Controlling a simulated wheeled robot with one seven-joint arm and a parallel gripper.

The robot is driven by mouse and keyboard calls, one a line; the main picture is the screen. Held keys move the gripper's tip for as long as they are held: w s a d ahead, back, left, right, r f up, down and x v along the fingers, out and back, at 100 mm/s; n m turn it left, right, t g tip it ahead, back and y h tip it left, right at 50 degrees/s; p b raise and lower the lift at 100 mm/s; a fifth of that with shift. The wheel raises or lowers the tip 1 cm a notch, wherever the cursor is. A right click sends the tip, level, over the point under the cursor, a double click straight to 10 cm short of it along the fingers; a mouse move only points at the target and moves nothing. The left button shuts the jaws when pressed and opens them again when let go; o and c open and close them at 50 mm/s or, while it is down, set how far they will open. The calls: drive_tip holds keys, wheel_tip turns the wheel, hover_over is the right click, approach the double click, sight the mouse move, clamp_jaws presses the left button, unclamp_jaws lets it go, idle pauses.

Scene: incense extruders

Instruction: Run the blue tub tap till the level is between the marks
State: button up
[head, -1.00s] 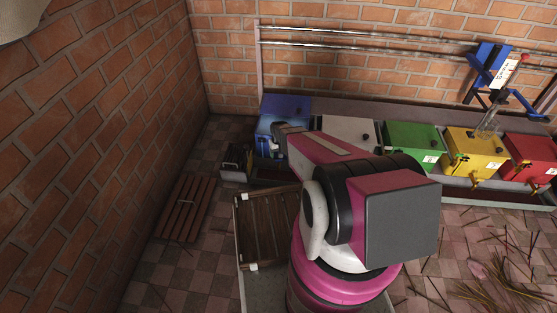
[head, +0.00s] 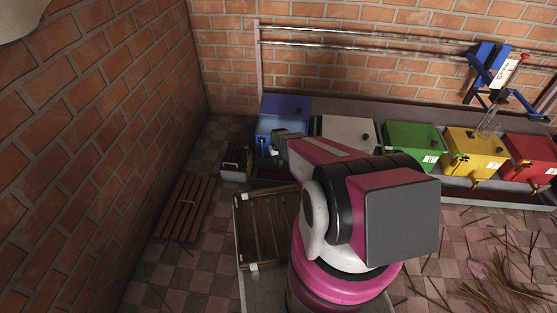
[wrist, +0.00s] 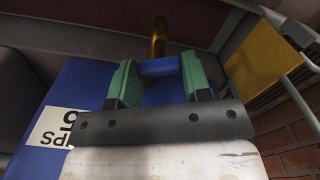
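The blue tub (head: 286,106) stands at the left end of the row by the back wall. Its blue body with a white label (wrist: 56,127) fills the left of the wrist view. My gripper (wrist: 160,80) is at the tub's front, with two green-padded fingers apart. A blue bar (wrist: 160,67), seemingly the tap handle, spans the gap between the fingertips; whether they press on it is unclear. A brass tap piece (wrist: 159,38) shows just beyond it. In the head view my arm hides the tap and fingers. I cannot make out the level or its marks.
A pale tub (head: 347,130), a green tub (head: 412,140), a yellow tub (head: 470,145) and a red tub (head: 532,148) continue rightward. A dark box (head: 236,160), a slatted bench (head: 188,208) and a slatted wooden surface (head: 248,232) lie nearby. Sticks litter the right floor.

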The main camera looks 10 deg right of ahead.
drive_tip(key=shift+m, duration=2.5)
drive_tip(key=o, duration=0.9)
wheel_tip(320, 180, up, 11)
drive_tip(key=shift+f, duration=0.15)
